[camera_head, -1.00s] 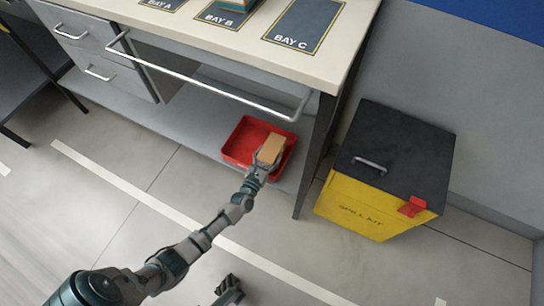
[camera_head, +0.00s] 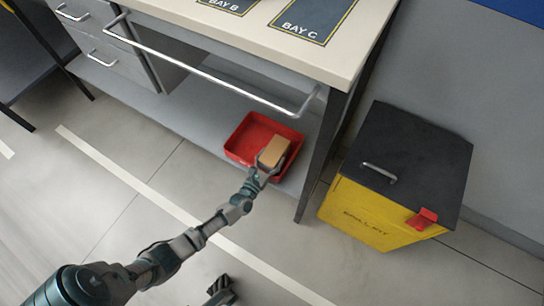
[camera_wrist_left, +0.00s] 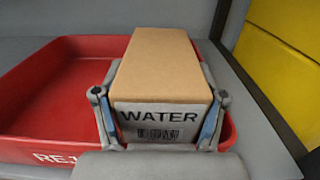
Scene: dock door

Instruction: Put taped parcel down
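The parcel is a brown box (camera_head: 275,150) with a grey end marked "WATER" and a barcode, seen close in the left wrist view (camera_wrist_left: 165,65). No tape can be made out on it. My left gripper (camera_head: 269,164) has its fingers pressed on both sides of the box. The box is at the right part of a red tray (camera_head: 244,140), whose front carries lettering starting "RE" (camera_wrist_left: 50,85). I cannot tell whether the box touches the tray floor. A dark gripper part (camera_head: 220,291), likely my right one, shows at the bottom edge; its fingers are unclear.
The tray stands on a grey shelf (camera_head: 190,105) under a bench (camera_head: 340,60) with a front rail (camera_head: 210,75) and a dark leg (camera_head: 318,150). A yellow spill kit bin (camera_head: 365,215) with a black lid stands to the right. The floor in front is clear.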

